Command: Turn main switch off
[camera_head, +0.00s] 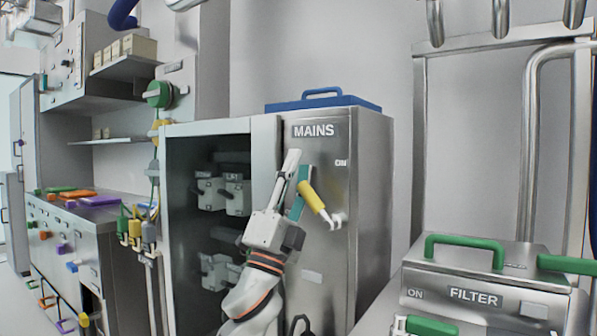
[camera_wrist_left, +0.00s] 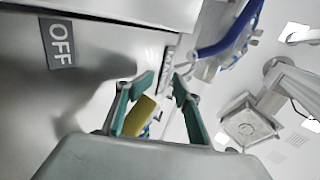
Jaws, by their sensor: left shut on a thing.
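The main switch is on the grey cabinet door under the MAINS label (camera_head: 314,131). Its yellow handle (camera_head: 312,197) slants from upper left down to a pale pivot (camera_head: 337,219). My left gripper (camera_head: 297,174) is at the handle's upper left side, shut on it. In the left wrist view the yellow handle (camera_wrist_left: 139,116) shows by the left of the two teal-padded fingers of the gripper (camera_wrist_left: 160,84). An ON label (camera_head: 340,162) is above the pivot. An OFF label (camera_wrist_left: 60,45) shows in the wrist view. My right gripper is out of view.
The MAINS cabinet (camera_head: 372,190) has an open bay with grey switch boxes (camera_head: 237,195) on its left and a blue-handled lid (camera_head: 323,102) on top. A FILTER box (camera_head: 480,262) with green handles stands at right. A workbench (camera_head: 95,215) is at far left.

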